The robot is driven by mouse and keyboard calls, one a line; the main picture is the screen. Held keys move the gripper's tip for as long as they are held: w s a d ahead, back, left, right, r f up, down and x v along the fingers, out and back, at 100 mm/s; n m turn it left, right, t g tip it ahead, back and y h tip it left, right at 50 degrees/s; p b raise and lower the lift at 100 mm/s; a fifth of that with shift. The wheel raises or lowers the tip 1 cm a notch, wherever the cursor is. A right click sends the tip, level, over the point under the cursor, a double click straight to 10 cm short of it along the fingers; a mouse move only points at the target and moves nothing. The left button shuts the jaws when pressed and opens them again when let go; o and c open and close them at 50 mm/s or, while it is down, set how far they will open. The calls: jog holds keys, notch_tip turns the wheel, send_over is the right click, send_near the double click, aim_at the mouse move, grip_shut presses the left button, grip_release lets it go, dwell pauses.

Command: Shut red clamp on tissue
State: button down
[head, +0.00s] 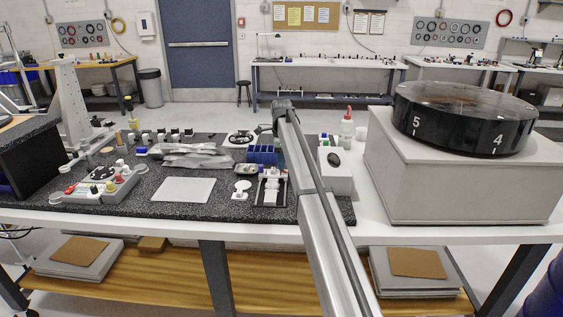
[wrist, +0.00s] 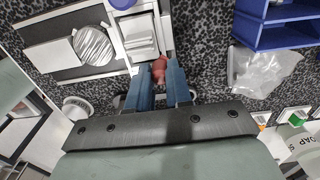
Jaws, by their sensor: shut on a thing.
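In the wrist view, the two blue fingers of my gripper (wrist: 160,86) are closed on the small red clamp (wrist: 159,68), which shows between their tips. The clamp sits at the near edge of a white block (wrist: 143,40) on a fixture plate. A round silvery disc (wrist: 93,45) lies to the left of the block. I cannot tell which white surface is the tissue, or whether the clamp's jaw touches it. In the head view, the fixture tray (head: 258,197) stands near the bench's front; my arm hides its right side and my gripper.
A crumpled clear bag (wrist: 262,72) and a blue bin (wrist: 275,38) lie right of my gripper. A red-capped bottle (head: 347,128) and a large grey box (head: 455,180) stand right of my arm. A flat light panel (head: 184,190) lies left of the tray.

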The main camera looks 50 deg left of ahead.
jog(key=shift+s+n, duration=0.15)
jog(key=shift+n, duration=0.65)
jog(key=c, duration=1)
grip_release()
jog(key=shift+c, duration=0.2)
notch_tip(320, 180, up, 14)
jog(key=shift+f, duration=0.1)
